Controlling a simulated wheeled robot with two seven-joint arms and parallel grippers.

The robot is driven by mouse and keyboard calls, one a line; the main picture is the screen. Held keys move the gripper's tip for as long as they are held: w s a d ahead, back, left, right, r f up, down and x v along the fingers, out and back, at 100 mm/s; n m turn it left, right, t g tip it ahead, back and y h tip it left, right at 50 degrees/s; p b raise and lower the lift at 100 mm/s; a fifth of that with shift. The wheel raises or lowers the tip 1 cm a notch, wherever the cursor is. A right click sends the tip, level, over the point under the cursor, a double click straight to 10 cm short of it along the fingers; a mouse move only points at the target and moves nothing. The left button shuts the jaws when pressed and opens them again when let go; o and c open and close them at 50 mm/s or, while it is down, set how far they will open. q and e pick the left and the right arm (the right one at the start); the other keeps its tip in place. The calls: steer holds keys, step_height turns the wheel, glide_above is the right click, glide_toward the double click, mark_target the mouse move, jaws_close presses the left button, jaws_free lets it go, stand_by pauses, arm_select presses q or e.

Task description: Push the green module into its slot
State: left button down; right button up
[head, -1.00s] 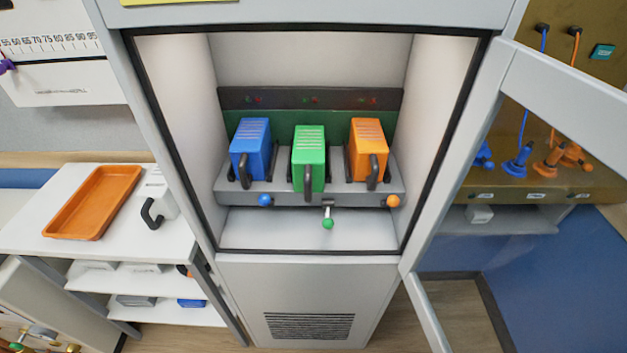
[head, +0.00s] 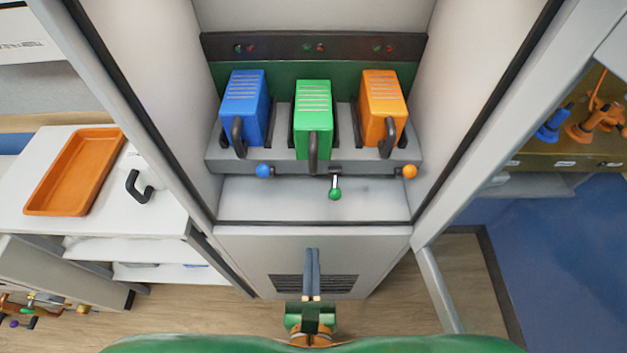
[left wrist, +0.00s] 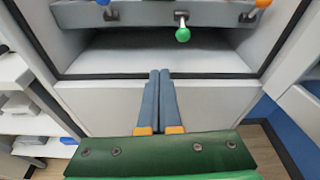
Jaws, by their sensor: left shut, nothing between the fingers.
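The green module (head: 313,112) sits in the middle of the grey rack (head: 215,152) inside the open cabinet, with a dark handle on its front. It seems to stand out a little further than its neighbours. A lever with a green knob (head: 335,194) hangs below it; the knob also shows in the left wrist view (left wrist: 183,35). My left gripper (head: 312,252) is in front of the cabinet's lower panel, below the rack and apart from the module. Its fingers are together and empty, also in the left wrist view (left wrist: 159,75). My right gripper is not in view.
A blue module (head: 244,100) and an orange module (head: 384,105) flank the green one, with a blue knob (head: 263,171) and an orange knob (head: 409,171) below. The cabinet's side walls and open door (head: 500,130) bound the space. A side table holds an orange tray (head: 75,168).

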mark_target(313, 173)
arm_select(q)
step_height(313, 173, up, 8)
steer(key=s+m+t, duration=0.1)
steer(key=s+t, duration=0.1)
steer(key=t, duration=0.1)
steer(key=w+p, duration=0.3)
steer(key=w, duration=1)
steer(key=shift+r, duration=0.1)
steer(key=shift+w, duration=0.45)
steer(key=shift+w, duration=1.55)
